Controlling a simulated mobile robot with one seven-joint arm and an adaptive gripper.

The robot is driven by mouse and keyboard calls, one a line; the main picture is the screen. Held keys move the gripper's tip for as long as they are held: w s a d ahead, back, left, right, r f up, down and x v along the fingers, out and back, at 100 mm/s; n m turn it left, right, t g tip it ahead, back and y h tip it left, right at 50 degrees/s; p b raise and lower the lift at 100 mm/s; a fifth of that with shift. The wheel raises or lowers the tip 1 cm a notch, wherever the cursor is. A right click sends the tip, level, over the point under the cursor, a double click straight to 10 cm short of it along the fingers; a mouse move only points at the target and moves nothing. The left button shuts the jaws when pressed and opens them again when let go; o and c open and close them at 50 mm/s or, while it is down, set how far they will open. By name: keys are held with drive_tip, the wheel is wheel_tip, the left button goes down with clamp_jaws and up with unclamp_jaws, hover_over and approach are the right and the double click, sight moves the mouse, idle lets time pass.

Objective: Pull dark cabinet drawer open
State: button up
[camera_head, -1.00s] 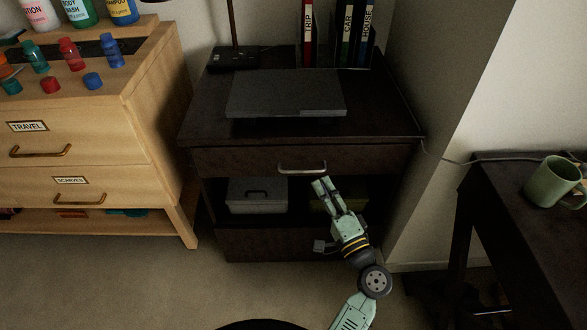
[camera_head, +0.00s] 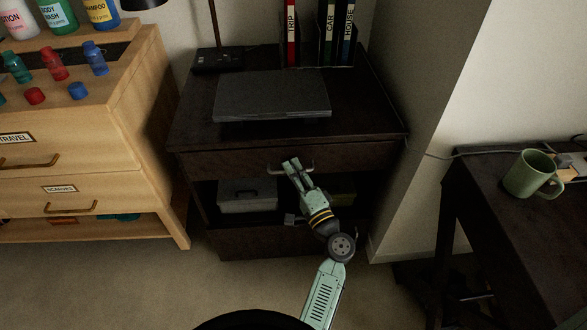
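The dark cabinet (camera_head: 185,135) stands in the middle of the view. Its top drawer (camera_head: 225,162) looks shut, its front flush with the cabinet. A pale metal bar handle (camera_head: 308,168) is on the drawer front. My gripper (camera_head: 291,163) is at the handle, its two fingers reaching up over it from below. A small gap shows between the fingers, so it looks open. The fingers hide the middle of the handle, and I cannot tell whether they touch it.
A closed laptop (camera_head: 270,95), a lamp and upright binders (camera_head: 328,40) stand on the cabinet. Below the drawer is a shelf with a grey box (camera_head: 246,196). A wooden dresser (camera_head: 120,150) is at left. A dark table with a green mug (camera_head: 527,174) is at right.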

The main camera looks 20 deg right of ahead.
clamp_jaws()
idle(0.8)
